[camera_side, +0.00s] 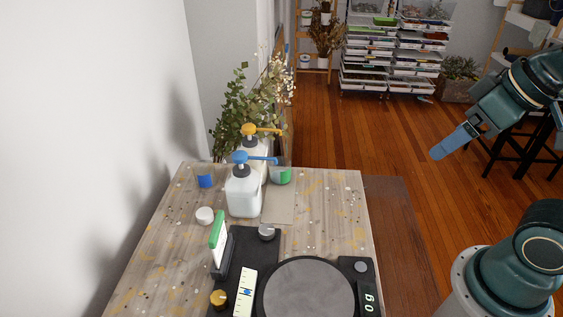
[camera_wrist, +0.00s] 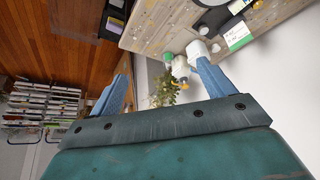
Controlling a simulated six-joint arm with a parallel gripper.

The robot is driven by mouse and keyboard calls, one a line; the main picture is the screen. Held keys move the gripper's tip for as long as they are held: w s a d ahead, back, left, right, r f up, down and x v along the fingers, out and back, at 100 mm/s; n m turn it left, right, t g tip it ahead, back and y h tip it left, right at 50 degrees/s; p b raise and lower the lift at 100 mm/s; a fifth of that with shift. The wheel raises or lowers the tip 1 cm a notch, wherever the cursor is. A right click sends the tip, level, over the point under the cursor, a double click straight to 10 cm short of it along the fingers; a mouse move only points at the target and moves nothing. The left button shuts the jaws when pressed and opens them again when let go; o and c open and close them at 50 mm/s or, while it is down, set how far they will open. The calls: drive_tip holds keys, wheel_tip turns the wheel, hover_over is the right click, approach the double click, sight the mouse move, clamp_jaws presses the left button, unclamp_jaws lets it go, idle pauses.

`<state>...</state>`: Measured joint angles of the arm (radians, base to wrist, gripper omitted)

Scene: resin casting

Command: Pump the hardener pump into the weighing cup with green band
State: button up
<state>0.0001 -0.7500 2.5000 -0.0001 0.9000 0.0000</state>
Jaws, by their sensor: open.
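Two white pump bottles stand at the back of the table in the side view. The nearer bottle (camera_side: 243,193) has a blue pump head (camera_side: 240,157); the one behind it has a yellow pump head (camera_side: 249,129) and is partly hidden. No label tells which holds hardener. The weighing cup with green band (camera_side: 281,174) stands just right of the bottles, below the blue spout's end. My gripper (camera_side: 437,153) is raised over the floor right of the table, well apart from bottles and cup. In the wrist view, its blue fingers (camera_wrist: 161,70) are spread, with nothing held between them.
A scale with a round grey plate (camera_side: 309,288) and a green-topped upright card (camera_side: 218,238) occupy the front.

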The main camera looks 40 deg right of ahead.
drive_tip(key=shift+c, duration=0.2)
drive_tip(key=shift+w, duration=0.1)
drive_tip(key=c, duration=0.7)
drive_tip(key=shift+w+a+r, duration=0.1)
drive_tip(key=shift+w+r, duration=0.2)
drive_tip(key=shift+w, duration=0.15)
drive_tip(key=c, duration=0.8)
drive_tip(key=w+r+n, duration=0.1)
drive_tip(key=w, duration=0.2)
drive_tip(key=w+a+r+n+y, duration=0.1)
drive_tip(key=w, duration=0.3)
drive_tip(key=w+r, duration=0.1)
drive_tip(key=w, duration=0.3)
drive_tip(key=shift+w+a+r+n, duration=0.25)
drive_tip(key=shift+a+r+n, duration=0.1)
drive_tip(key=shift+r+n, duration=0.05)
clamp_jaws()
drive_tip(key=w+d+f+n+y, duration=0.1)
drive_tip(key=w+f, duration=0.4)
drive_tip(key=w, duration=1)
drive_tip(key=w+d+f+n+y, duration=0.1)
drive_tip(key=w+f+n+y, duration=0.3)
drive_tip(key=w, duration=1.2)
drive_tip(key=shift+f+n+t, duration=0.4)
drive_tip(key=shift+f+n, duration=0.2)
